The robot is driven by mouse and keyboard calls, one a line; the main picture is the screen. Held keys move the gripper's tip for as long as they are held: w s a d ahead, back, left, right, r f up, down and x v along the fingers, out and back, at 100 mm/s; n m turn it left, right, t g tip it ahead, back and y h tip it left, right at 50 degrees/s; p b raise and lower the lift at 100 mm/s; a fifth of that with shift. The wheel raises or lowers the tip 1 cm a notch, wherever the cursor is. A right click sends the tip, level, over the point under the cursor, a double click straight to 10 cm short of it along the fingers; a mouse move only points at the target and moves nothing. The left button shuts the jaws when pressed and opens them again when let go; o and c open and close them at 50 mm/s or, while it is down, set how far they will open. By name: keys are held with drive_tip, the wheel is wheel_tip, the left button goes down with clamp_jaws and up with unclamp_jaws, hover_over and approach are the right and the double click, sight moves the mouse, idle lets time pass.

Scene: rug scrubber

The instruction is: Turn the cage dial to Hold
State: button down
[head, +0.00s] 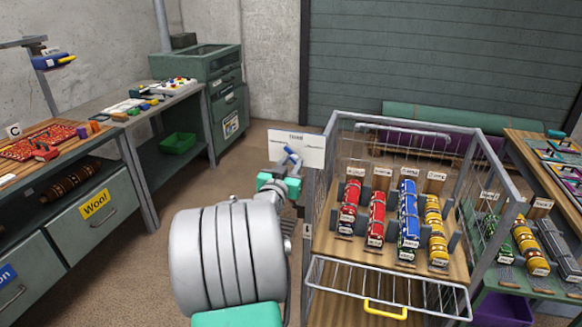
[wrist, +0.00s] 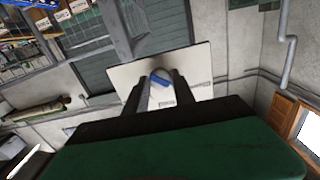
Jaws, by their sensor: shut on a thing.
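The cage dial's white plate (head: 308,149) is fixed at the left front post of the wire cage, with small dark lettering too small to read fully. The dial's blue bar (head: 292,156) shows in front of the plate. In the wrist view the blue bar (wrist: 160,85) lies between my two dark fingers, in front of the pale plate (wrist: 200,65). My gripper (wrist: 160,90) is shut on the dial. In the head view my gripper (head: 288,172) is partly hidden behind my own arm. Which label the dial points to cannot be told.
The wire cage (head: 405,122) holds several rolled rugs, red, blue and yellow, on a wooden shelf. Its front wire flap (head: 340,286) with a yellow handle (head: 385,308) hangs lowered. A bench with drawers (head: 92,212) stands left. Bare floor lies between bench and cage.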

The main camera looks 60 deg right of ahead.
drive_tip(key=f+m+b, duration=0.1)
drive_tip(key=m+b, duration=0.1)
drive_tip(key=b, duration=0.4)
drive_tip(key=m+b, duration=0.5)
drive_tip(key=b, duration=0.8)
drive_tip(key=shift+m, duration=0.4)
drive_tip(key=m+b, duration=0.1)
drive_tip(key=b, duration=0.1)
drive_tip(key=shift+r+m+b, duration=0.35)
drive_tip(key=shift+m, duration=0.05)
drive_tip(key=shift+r, duration=0.1)
drive_tip(key=c, duration=1.1)
unclamp_jaws()
drive_tip(key=shift+o, duration=0.2)
drive_tip(key=s+a, duration=0.1)
drive_tip(key=a, duration=0.6)
drive_tip(key=shift+s+a+b, duration=0.15)
drive_tip(key=shift+a+b, duration=0.15)
drive_tip(key=shift+a, duration=0.05)
